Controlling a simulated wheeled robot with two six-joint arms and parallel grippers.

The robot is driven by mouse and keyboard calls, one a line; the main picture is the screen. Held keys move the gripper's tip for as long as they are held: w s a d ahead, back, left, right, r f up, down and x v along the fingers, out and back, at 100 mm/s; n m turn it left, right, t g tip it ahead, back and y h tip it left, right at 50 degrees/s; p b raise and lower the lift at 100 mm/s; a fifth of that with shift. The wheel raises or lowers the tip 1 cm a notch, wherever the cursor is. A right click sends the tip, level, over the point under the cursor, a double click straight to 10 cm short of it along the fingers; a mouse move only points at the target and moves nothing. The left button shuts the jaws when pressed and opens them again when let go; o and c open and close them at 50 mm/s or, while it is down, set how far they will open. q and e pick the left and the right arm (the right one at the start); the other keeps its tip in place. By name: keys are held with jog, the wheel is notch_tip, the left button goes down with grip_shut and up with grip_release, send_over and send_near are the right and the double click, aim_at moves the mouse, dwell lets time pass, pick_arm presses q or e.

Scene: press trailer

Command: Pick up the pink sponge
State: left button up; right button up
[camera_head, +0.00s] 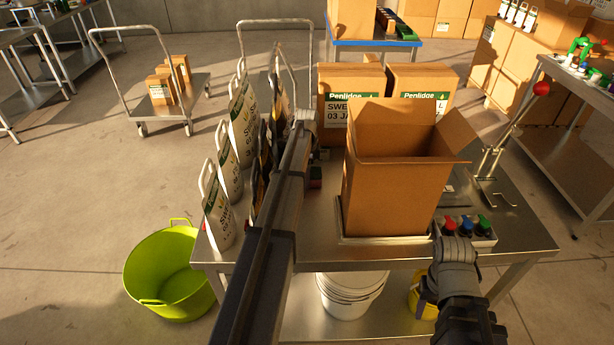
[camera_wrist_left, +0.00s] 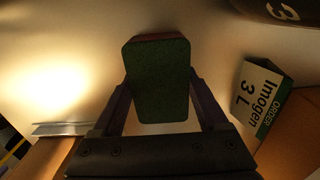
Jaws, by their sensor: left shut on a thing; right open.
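The pink sponge (camera_wrist_left: 160,82) is between the fingers of my left gripper (camera_wrist_left: 162,100) in the left wrist view. Its broad dark green face is toward the camera, and a thin reddish edge shows at the top. My left gripper is shut on it. In the head view the sponge (camera_head: 316,178) shows as a small red and green block beside my left arm, left of the open carton. Whether it touches the table is unclear. My right gripper (camera_head: 429,290) is at the table's front edge, low on the right, open; its fingers are hard to make out.
An open carton (camera_head: 390,190) stands on the steel table (camera_head: 530,240), with closed cartons (camera_head: 350,85) behind. White pouches (camera_head: 218,205) line the left side. Red, blue and green-capped items (camera_head: 466,226) sit front right. A lime tub (camera_head: 170,275) is on the floor.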

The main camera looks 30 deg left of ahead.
pick_arm(q)
notch_tip(320, 180, up, 10)
jog(key=p, duration=0.9)
jog(key=shift+p, duration=0.3)
jog(key=shift+f, duration=0.1)
jog(key=o, duration=0.7)
jog(key=c, duration=0.6)
notch_tip(320, 180, up, 4)
jog(key=p, duration=0.3)
jog(key=shift+f, duration=0.15)
